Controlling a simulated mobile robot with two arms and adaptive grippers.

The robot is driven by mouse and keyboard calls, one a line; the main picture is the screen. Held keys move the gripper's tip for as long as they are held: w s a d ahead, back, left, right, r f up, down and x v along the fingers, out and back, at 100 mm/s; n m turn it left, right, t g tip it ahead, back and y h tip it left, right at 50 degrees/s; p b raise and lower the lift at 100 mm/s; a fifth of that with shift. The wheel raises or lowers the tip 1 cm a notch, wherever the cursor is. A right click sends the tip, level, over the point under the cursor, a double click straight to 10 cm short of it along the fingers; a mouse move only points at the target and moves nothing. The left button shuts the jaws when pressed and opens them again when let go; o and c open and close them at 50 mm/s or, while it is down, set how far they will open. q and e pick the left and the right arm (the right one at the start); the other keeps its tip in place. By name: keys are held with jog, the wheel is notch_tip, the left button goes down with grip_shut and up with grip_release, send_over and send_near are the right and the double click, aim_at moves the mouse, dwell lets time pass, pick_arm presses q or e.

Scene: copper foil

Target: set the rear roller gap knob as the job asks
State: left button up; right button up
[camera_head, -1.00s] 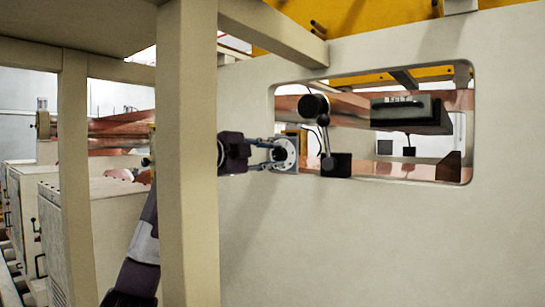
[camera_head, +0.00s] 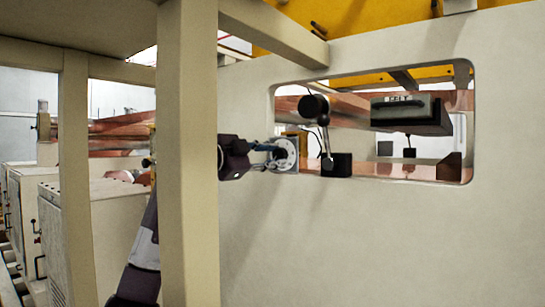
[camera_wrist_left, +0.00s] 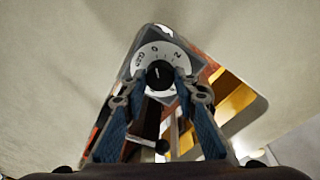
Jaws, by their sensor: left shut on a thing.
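The gap knob is black and sits in the middle of a round white dial (camera_head: 290,152) on the pale machine wall, at the left end of the window. The left wrist view shows the knob (camera_wrist_left: 159,74) close up, with "0", "2" and "Gap" on the dial face (camera_wrist_left: 155,53). A small light mark on the knob points up, roughly toward the 0; its exact setting is too small to read. My left gripper (camera_head: 272,153) reaches in from the left. Its two blue fingers (camera_wrist_left: 161,80) are shut on the knob from both sides. My right gripper is out of view.
A beige post (camera_head: 188,170) stands in front of my left arm. Right of the dial, the window holds copper foil rollers (camera_head: 350,108), a black lever with a ball (camera_head: 324,120) and a dark display box (camera_head: 410,110). The wall below the window is clear.

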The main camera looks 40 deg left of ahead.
pick_arm(q)
jog(key=o, duration=1.2)
jog(key=shift+c, duration=0.2)
jog(key=s, duration=1.2)
